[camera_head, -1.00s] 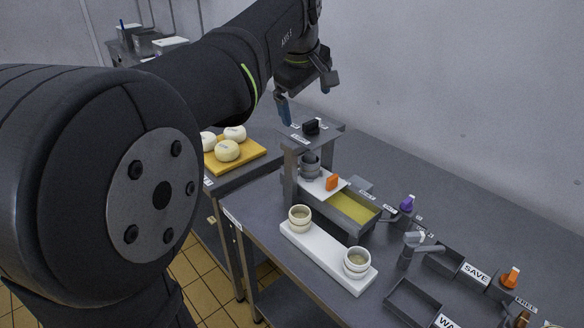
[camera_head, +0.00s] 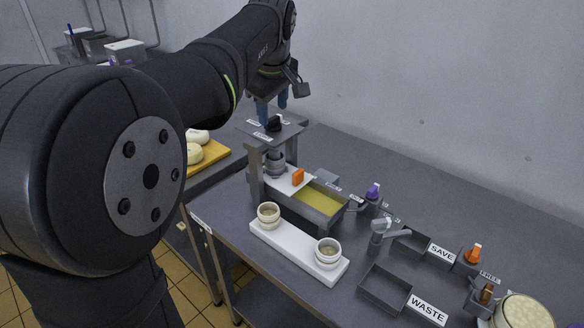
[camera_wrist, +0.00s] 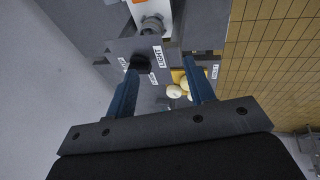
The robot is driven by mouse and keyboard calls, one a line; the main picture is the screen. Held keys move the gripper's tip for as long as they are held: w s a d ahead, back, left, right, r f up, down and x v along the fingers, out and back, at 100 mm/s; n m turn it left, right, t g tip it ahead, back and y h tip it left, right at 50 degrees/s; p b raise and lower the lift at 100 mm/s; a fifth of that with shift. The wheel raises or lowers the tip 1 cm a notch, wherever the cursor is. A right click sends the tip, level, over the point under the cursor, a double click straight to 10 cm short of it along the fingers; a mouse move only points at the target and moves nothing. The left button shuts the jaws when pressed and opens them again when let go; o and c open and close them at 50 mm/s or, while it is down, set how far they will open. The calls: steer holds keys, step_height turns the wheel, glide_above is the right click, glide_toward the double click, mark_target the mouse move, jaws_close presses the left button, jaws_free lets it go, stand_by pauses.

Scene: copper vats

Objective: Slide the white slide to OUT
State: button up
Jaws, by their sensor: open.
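The white slide (camera_head: 277,177) is a flat plate with an orange block (camera_head: 298,177) standing on it. It lies at the left end of a grey trough of yellow liquid (camera_head: 320,200), partly under a grey stand. My gripper (camera_head: 270,108) has blue fingers and is open and empty above the stand's top, by a black knob (camera_head: 273,124). The wrist view shows the fingers (camera_wrist: 162,88) wide apart. I cannot read an OUT label.
The grey stand (camera_head: 262,140) rises over the slide's left end. A white board (camera_head: 295,252) with two cups stands in front. Trays marked SAVE (camera_head: 410,244) and WASTE (camera_head: 383,290) lie to the right. A yellow board (camera_head: 212,155) with pale rounds is at left.

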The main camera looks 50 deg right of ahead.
steer(key=s+d+f+t+y, duration=0.1)
steer(key=d+f, duration=0.1)
steer(key=f, duration=0.1)
steer(key=d+f, duration=0.3)
steer(key=s+d+f+t+y, duration=0.1)
steer(key=d+f, duration=0.1)
steer(key=f, duration=0.1)
steer(key=shift+s+d+f+t+y, duration=0.3)
steer(key=shift+s+f, duration=0.05)
jaws_close()
steer(key=s+d+f+t, duration=0.2)
steer(key=d+f, duration=0.2)
steer(key=f, duration=0.1)
steer(key=shift+m, duration=0.3)
steer(key=x, duration=0.9)
steer(key=shift+w+a, duration=0.1)
steer(key=shift+w, duration=0.05)
steer(key=s, duration=1.7)
steer(key=shift+f, duration=0.1)
steer(key=shift+s, duration=0.1)
